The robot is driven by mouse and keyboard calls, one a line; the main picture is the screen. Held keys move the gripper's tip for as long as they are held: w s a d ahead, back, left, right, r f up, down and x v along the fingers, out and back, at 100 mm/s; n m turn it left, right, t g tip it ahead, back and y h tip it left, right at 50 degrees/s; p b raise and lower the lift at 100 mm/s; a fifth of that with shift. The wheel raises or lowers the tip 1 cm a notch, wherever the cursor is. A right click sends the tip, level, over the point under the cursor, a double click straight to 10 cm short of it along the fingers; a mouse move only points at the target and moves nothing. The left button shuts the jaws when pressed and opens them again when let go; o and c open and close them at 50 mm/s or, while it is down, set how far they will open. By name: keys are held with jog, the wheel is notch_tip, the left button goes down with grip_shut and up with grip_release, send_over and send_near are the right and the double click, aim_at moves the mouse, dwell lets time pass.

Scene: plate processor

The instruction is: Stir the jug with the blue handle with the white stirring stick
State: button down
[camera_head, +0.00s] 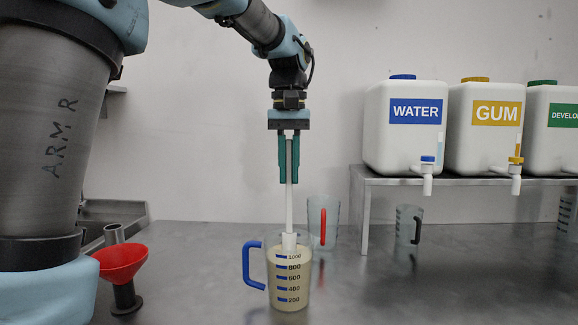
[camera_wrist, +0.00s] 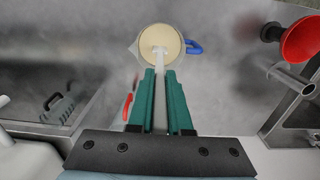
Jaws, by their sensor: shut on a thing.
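The jug with the blue handle (camera_head: 288,286) stands on the metal table, filled with a cloudy beige liquid up to near its top mark. Its blue handle points left in the head view. It also shows from above in the wrist view (camera_wrist: 175,44), with the handle at right. My gripper (camera_head: 289,180) is above the jug, pointing down, shut on the white stirring stick (camera_head: 289,208). The stick hangs upright, its lower end at the jug's mouth. In the wrist view the stick (camera_wrist: 159,62) reaches over the liquid; its tip's depth is hard to tell.
A jug with a red handle (camera_head: 323,222) stands close behind right, and one with a dark handle (camera_head: 408,224) farther right. A red funnel (camera_head: 121,262) is at left. White water (camera_head: 404,140), gum (camera_head: 484,143) and developer (camera_head: 552,148) containers sit on a raised shelf (camera_head: 460,181).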

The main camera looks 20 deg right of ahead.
aim_at(289, 207)
jog(key=shift+f+b, duration=2.1)
jog(key=shift+f, duration=1.85)
jog(key=shift+s, duration=0.1)
